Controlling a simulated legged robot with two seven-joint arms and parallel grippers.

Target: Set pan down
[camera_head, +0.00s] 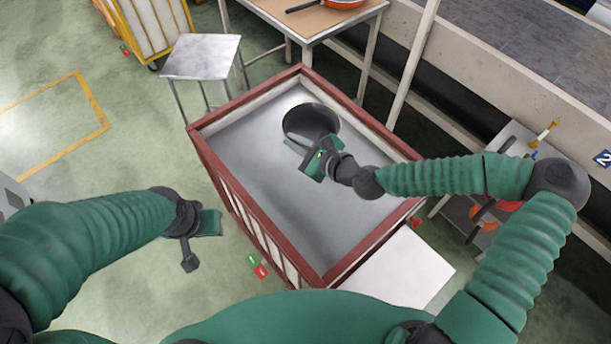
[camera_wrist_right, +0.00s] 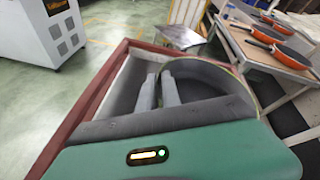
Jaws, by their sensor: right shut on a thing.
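A dark round pan (camera_head: 318,113) is over the far part of the red-rimmed crate (camera_head: 246,208), within its walls. My right gripper (camera_head: 299,139) is shut on the pan's near edge. In the right wrist view the two grey fingers of my right gripper (camera_wrist_right: 159,93) are close together, at the wall of the pan (camera_wrist_right: 205,82). Whether the pan touches the crate's grey floor cannot be told. The pan's handle is not seen. My left gripper (camera_head: 188,254) hangs left of the crate, apart from it; its finger gap is not clear.
A table (camera_head: 305,22) behind the crate bears an orange pan (camera_head: 343,3); several orange pans show there in the right wrist view. A small grey stand (camera_head: 202,57) is at the back left. A conveyor (camera_head: 530,40) runs at the right. The crate's near floor is clear.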

